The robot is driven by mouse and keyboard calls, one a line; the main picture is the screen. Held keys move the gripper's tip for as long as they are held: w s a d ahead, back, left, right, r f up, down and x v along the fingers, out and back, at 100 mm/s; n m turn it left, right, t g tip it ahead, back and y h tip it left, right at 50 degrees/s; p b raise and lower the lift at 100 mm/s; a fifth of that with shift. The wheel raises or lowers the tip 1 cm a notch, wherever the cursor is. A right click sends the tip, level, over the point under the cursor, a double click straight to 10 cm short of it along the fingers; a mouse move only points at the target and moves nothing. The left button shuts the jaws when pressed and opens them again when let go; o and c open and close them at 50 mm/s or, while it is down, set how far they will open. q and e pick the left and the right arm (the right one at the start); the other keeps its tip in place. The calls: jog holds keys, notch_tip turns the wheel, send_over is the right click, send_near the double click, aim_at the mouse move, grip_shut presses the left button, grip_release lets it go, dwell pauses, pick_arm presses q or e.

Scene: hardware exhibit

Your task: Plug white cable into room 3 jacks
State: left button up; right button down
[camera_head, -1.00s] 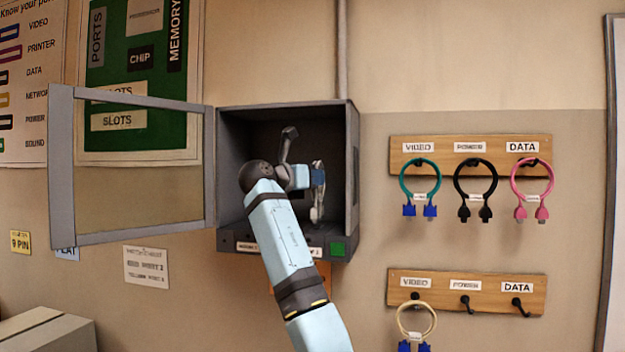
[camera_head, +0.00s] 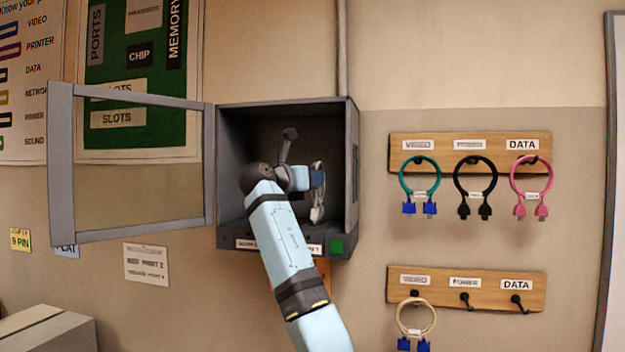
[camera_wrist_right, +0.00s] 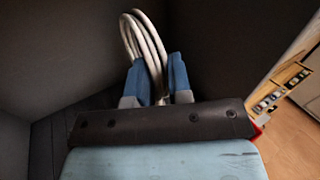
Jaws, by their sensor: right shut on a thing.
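My right gripper (camera_head: 308,178) is inside the open grey wall cabinet (camera_head: 232,150), shut on the white cable (camera_head: 317,205). In the right wrist view the white cable (camera_wrist_right: 143,40) forms a narrow loop with two blue plugs beside my gripper (camera_wrist_right: 157,98). The fingertips are hidden there. The jacks do not show clearly in either view; my arm covers part of the cabinet. The left gripper is out of view.
The cabinet's framed door (camera_head: 62,165) stands open to the left. On the right, an upper rack (camera_head: 470,147) holds teal, black and pink cables. A lower rack (camera_head: 440,277) holds a cream cable (camera_head: 415,331) with blue plugs. A box (camera_head: 45,330) is at lower left.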

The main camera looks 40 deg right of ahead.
jog(key=shift+f, duration=0.65)
dwell(1.6)
jog(key=shift+c, duration=1.7)
grip_release()
jog(key=shift+a, duration=0.1)
jog(key=v, duration=0.7)
jog(key=shift+a, duration=0.25)
jog(key=shift+s, duration=0.1)
